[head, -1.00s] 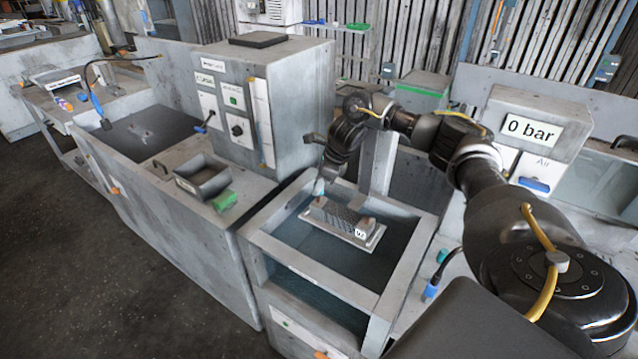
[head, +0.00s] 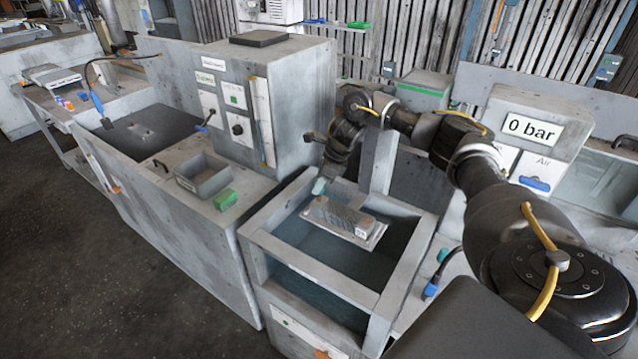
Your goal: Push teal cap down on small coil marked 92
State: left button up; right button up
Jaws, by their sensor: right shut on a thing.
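The small coil (head: 342,217) is a grey finned block on a flat light plate, over the open tank. A small white tag (head: 361,233) is at its right end; its number is too small to read surely. My right gripper (head: 321,181) is above the coil's left end, pointing down. It is shut on the small teal cap (head: 318,187). I cannot tell whether the cap touches the coil's left stub. My left gripper is not in view.
The tank's grey rim (head: 290,262) surrounds the coil, with dark water-like space below. A grey cabinet (head: 290,95) stands behind left. A 0 bar panel (head: 532,130) stands at right.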

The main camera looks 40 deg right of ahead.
aim_at(319, 195)
jog(key=shift+f, duration=0.15)
jog(key=shift+f+b, duration=0.5)
jog(key=shift+f, duration=0.05)
jog(key=shift+f, duration=0.15)
dwell(0.4)
jog(key=shift+f+b, duration=0.4)
jog(key=shift+b, duration=0.05)
jog(key=shift+f+b, duration=0.3)
jog(key=shift+f, duration=0.05)
dwell(0.7)
jog(key=o, duration=1)
jog(key=shift+o, duration=0.2)
jog(key=shift+r, duration=0.1)
